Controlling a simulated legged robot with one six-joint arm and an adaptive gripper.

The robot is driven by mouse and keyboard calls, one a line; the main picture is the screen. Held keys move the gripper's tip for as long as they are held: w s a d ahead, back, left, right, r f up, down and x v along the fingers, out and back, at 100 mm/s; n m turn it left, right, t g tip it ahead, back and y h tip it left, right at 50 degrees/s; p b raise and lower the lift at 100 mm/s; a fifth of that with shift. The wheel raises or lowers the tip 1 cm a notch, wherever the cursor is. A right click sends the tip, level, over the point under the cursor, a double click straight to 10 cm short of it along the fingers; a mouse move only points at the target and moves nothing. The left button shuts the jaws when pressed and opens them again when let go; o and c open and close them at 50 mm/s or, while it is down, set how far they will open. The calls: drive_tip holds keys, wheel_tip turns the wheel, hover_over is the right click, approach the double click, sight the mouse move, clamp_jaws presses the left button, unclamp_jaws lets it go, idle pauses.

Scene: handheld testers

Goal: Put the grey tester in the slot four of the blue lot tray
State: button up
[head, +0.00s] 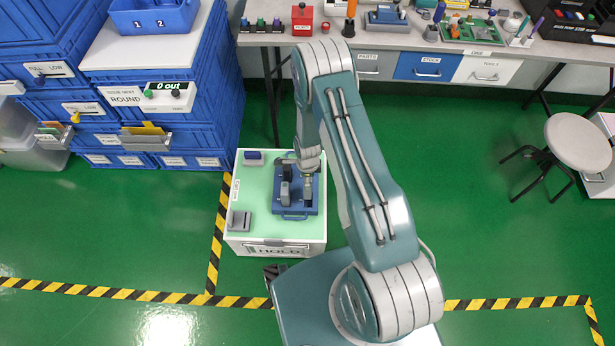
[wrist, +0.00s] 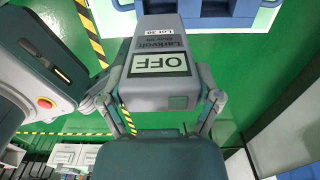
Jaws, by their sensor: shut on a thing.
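The grey tester (wrist: 143,95) fills the middle of the wrist view, with a white display reading OFF and a "Lot 30" label. My gripper (wrist: 163,100) is shut on it, one finger on each side. In the head view my gripper (head: 308,178) is over the right part of the blue lot tray (head: 296,212). The tray lies on a green-topped HOLD box. A dark tester (head: 287,171) and a grey one (head: 285,192) stand in its left part. Slot numbers are not readable, and whether the held tester touches the tray cannot be told.
On the green top (head: 262,195), a blue item (head: 253,157) lies at the back left and a grey item (head: 239,221) at the front left. Blue crates (head: 205,120) stand to the left. A workbench (head: 390,40) runs behind. The floor at right is clear up to the stool (head: 578,142).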

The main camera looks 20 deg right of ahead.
drive_tip(key=shift+d, duration=0.3)
drive_tip(key=shift+a, duration=0.1)
drive_tip(key=shift+a+f, duration=0.15)
drive_tip(key=shift+f, duration=2.75)
drive_tip(key=shift+f, duration=2.5)
drive_tip(key=o, duration=1)
drive_tip(key=shift+o, duration=0.2)
drive_tip(key=shift+r, duration=0.1)
wheel_tip(320, 180, up, 12)
